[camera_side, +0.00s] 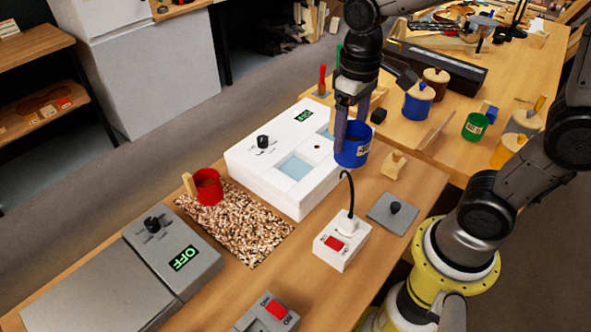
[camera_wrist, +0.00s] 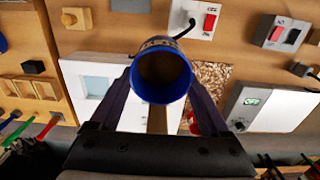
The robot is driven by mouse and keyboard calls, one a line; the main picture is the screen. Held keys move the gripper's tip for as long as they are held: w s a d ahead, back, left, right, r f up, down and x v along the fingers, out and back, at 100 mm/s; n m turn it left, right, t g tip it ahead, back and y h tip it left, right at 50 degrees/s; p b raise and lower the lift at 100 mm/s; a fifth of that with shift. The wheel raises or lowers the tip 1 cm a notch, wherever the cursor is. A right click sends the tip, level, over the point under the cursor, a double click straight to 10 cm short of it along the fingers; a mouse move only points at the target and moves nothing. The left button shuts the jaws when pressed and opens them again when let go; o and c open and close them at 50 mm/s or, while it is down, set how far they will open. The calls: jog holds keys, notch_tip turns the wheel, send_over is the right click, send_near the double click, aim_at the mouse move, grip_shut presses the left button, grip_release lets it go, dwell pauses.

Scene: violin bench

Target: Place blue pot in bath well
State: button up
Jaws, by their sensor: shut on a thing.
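The blue pot (camera_side: 354,150) is held by my gripper (camera_side: 346,122), beside or over the right end of the white bath unit (camera_side: 245,158) in the side view. In the wrist view the blue pot (camera_wrist: 161,72) sits between the fingers of my gripper (camera_wrist: 160,90), its open mouth facing the camera and a wooden handle below it. The bath has a pale blue near well (camera_side: 294,168) that looks empty. A second well (camera_side: 325,131) is partly hidden behind my gripper and the pot. The pot appears raised above the bath; its exact height is unclear.
A red pot (camera_side: 207,186) stands on a speckled mat (camera_side: 255,232) left of the bath. A white switch box (camera_side: 341,246) with a black cable stands in front. A wooden block (camera_side: 394,166) and several pots, including a green one (camera_side: 475,126), are to the right.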

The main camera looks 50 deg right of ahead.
jog(key=shift+w+a+f, duration=0.1)
jog(key=shift+w+f, duration=3.15)
jog(key=shift+w, duration=0.25)
jog(key=shift+w+a+f, duration=0.1)
jog(key=shift+w+f, duration=3.15)
jog(key=shift+w, duration=0.2)
jog(key=o, duration=1.3)
jog(key=shift+f, duration=0.15)
jog(key=shift+c, duration=0.2)
